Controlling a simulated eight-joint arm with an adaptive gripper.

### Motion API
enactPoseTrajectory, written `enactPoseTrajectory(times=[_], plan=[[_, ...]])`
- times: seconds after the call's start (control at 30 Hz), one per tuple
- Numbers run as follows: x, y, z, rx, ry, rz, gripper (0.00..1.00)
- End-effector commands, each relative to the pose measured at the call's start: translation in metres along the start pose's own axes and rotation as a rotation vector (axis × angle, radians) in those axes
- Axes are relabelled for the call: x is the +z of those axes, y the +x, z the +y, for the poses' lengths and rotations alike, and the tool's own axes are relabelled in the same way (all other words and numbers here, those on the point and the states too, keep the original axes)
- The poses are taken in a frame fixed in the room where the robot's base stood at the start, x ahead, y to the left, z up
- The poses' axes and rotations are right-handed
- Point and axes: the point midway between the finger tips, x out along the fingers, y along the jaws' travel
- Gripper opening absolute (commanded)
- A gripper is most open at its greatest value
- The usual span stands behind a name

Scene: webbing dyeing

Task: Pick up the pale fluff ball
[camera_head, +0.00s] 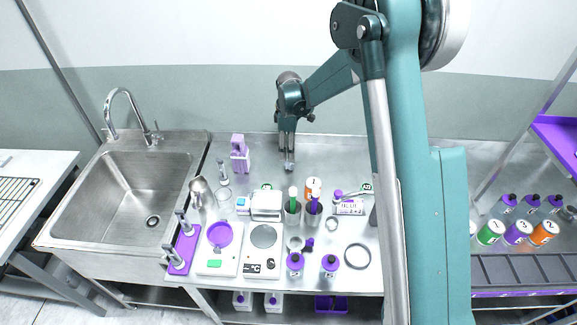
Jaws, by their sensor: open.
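I cannot make out a pale fluff ball anywhere in the head view; it may be hidden or too small to tell. My gripper (288,166) points down over the back middle of the steel bench (335,160). It is open, and I see nothing held in it. Its fingertips are small here, and I cannot tell whether they touch the bench. My arm covers part of the bench on the right.
A sink (130,195) is on the left. A rack (520,274) is right.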

Motion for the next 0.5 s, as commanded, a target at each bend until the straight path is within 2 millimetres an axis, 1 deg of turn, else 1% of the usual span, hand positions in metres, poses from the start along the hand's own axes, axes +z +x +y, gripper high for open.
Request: enactPoseTrajectory(times=[0.13,0.4,0.5], plan=[[0.000,0.005,0.000,0.000,0.000,0.000,0.46],[0.000,0.024,0.000,0.000,0.000,0.000,0.46],[0.000,0.026,0.000,0.000,0.000,0.000,0.46]])
